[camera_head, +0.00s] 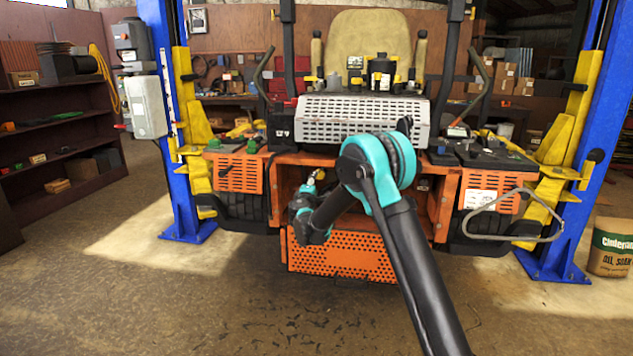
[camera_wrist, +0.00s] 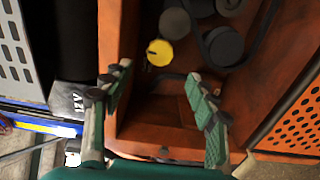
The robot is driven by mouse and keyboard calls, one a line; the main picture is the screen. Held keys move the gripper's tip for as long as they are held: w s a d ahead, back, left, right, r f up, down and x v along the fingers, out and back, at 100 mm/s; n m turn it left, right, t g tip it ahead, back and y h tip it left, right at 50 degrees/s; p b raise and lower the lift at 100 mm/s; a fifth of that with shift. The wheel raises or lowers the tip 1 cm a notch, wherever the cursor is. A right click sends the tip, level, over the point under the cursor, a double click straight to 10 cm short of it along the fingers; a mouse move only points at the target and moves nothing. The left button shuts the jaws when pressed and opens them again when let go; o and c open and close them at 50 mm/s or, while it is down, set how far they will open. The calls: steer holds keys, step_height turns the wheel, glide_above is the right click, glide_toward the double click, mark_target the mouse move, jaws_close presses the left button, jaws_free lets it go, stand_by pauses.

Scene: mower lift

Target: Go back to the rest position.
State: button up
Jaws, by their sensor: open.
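The orange mower (camera_head: 340,255) stands between two lift posts, with its engine bay open at the rear. My arm reaches into that bay from the front. In the wrist view my gripper (camera_wrist: 158,70) is open and empty, its two green-grey fingers spread inside the orange bay (camera_wrist: 165,135). A round yellow cap (camera_wrist: 160,53) lies just beyond the fingertips, apart from them as far as I can tell. Dark round parts (camera_wrist: 222,45) sit behind it. In the head view my wrist is at the bay's left part, and the fingers are too small to make out.
A blue lift post (camera_head: 180,120) stands on each side, with yellow arms by the wheels. A perforated orange panel (camera_wrist: 295,115) flanks the gripper at right. A wire loop (camera_head: 510,215) hangs at the right. The front floor is clear.

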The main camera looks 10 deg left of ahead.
steer(key=shift+s, duration=0.65)
steer(key=s+d+r+m+g+h, duration=0.1)
steer(key=s+d+m+g+h, duration=0.15)
steer(key=d, duration=0.65)
steer(key=s+d+m+g+h, duration=0.1)
steer(key=s+d+m, duration=0.2)
steer(key=d, duration=0.6)
steer(key=s+d+f+m+g, duration=0.3)
steer(key=s+d+m+g, duration=0.15)
steer(key=s+d, duration=0.95)
steer(key=s+d+f+m+g+y, duration=0.1)
steer(key=s+f, duration=0.3)
steer(key=s, duration=0.6)
steer(key=s+d+f+m+g+y, duration=0.1)
steer(key=s+d+f+m+g, duration=0.1)
steer(key=s, duration=0.9)
steer(key=s+d+f+m+g+y, duration=0.2)
steer(key=s+f+m, duration=0.2)
steer(key=s, duration=0.7)
step_height(320, 180, down, 2)
steer(key=shift+d+f+g, duration=0.2)
steer(key=shift+d+g, duration=0.05)
steer(key=shift+g, duration=0.15)
